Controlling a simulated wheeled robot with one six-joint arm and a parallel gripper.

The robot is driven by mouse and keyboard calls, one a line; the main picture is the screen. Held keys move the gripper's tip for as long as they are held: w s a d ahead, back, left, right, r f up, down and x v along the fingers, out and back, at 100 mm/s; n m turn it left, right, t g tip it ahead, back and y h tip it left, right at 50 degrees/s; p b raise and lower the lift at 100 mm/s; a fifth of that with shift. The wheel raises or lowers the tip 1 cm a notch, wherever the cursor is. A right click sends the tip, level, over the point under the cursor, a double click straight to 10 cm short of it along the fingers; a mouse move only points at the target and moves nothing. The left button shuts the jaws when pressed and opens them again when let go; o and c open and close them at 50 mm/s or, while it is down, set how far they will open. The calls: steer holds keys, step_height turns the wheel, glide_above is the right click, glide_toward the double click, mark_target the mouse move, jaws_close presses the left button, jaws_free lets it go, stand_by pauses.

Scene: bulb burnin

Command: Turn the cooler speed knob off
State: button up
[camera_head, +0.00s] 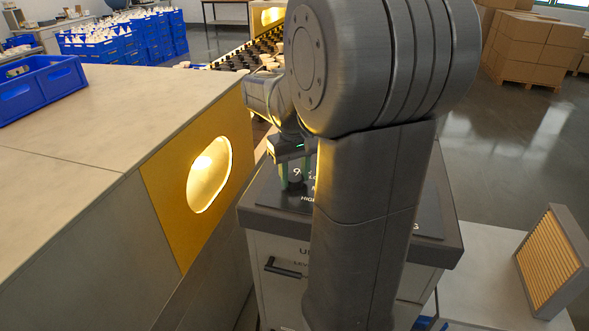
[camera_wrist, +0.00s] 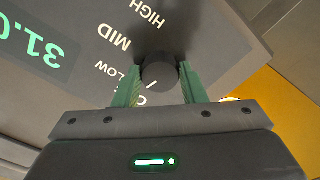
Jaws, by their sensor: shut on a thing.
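The cooler speed knob (camera_wrist: 160,74) is a dark round knob on the cooler's dark top panel (camera_wrist: 80,85). It also shows small in the head view (camera_head: 296,186). My gripper (camera_wrist: 160,68) is shut on the knob, one green finger on each side. In the head view my gripper (camera_head: 296,172) reaches down onto the panel, partly behind my arm. The labels HIGH, MID and LOW show beside the knob, with another label partly hidden by a finger. A green display (camera_wrist: 35,40) reads about 31.0.
The cooler cabinet (camera_head: 270,245) has a dark handle (camera_head: 284,268). A large grey housing (camera_head: 100,150) with a lit yellow-framed opening (camera_head: 209,174) stands close on the left. A slatted filter (camera_head: 548,262) stands at right. Blue crates (camera_head: 120,38) and cartons (camera_head: 535,45) are farther back.

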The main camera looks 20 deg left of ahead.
mark_target(295, 178)
steer(key=shift+n+p, duration=0.3)
steer(key=shift+n, duration=0.9)
steer(key=o, duration=1)
step_height(295, 178, up, 14)
steer(key=shift+f, duration=0.1)
